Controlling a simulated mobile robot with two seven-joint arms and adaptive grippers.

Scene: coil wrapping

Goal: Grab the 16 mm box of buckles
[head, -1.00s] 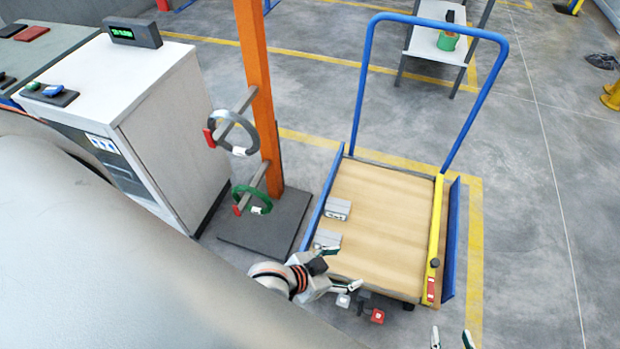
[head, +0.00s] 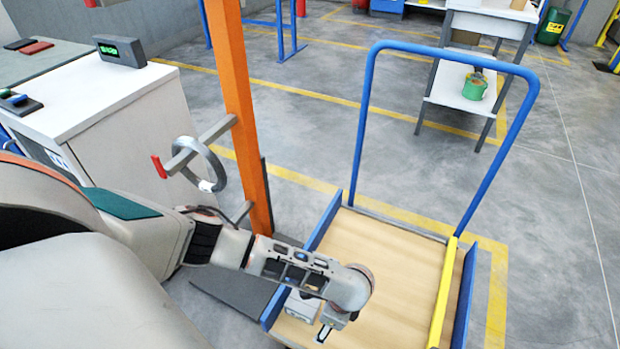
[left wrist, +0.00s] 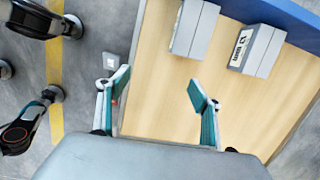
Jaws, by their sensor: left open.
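Two grey boxes lie on the cart's wooden deck (head: 395,262) in the left wrist view. One box (left wrist: 194,27) is at the top centre. The other box (left wrist: 257,50) is to its right, with a white label whose size I cannot read surely. In the head view a grey box (head: 301,307) shows partly behind my left arm. I cannot tell which is the 16 mm one. My left gripper (left wrist: 158,88) is open and empty, its fingers apart and short of both boxes. In the head view only part of it shows, low over the deck. My right gripper is out of view.
The cart has a blue push handle (head: 366,110) and blue side rails. An orange post (head: 240,110) with a grey coil (head: 205,165) on an arm stands left of it, beside a white cabinet (head: 110,110).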

